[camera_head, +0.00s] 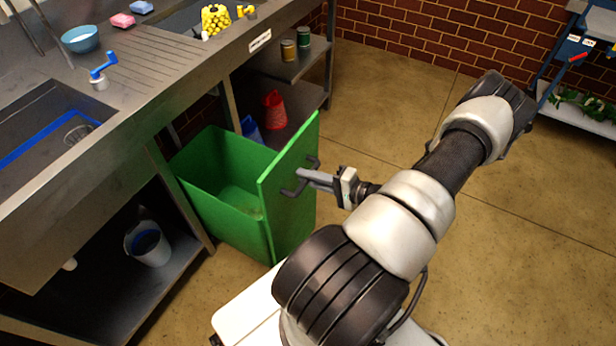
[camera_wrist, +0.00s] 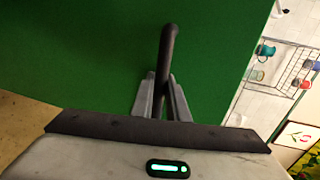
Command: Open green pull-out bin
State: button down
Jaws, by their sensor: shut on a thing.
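The green pull-out bin (camera_head: 222,185) stands well out from under the steel counter, its open top and empty-looking inside showing. Its tall green front panel (camera_head: 290,190) faces my arm and also fills much of the wrist view (camera_wrist: 80,50). A dark bar handle (camera_head: 292,191) is fixed on this panel; in the wrist view the handle (camera_wrist: 167,50) runs down between my fingers. My gripper (camera_head: 308,177) is shut on the handle, and its two grey fingers (camera_wrist: 161,97) lie on either side of the bar.
The steel counter (camera_head: 150,70) with sinks runs along the left. A white bucket (camera_head: 148,245) stands on the lower shelf left of the bin. Red (camera_head: 274,110) and blue (camera_head: 251,129) containers sit on the shelf behind it. Open floor (camera_head: 400,110) lies to the right.

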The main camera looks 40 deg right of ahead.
jog(key=c, duration=2)
grip_release()
jog(key=p+v, duration=0.1)
jog(key=v, duration=1.6)
jog(key=shift+s, duration=0.2)
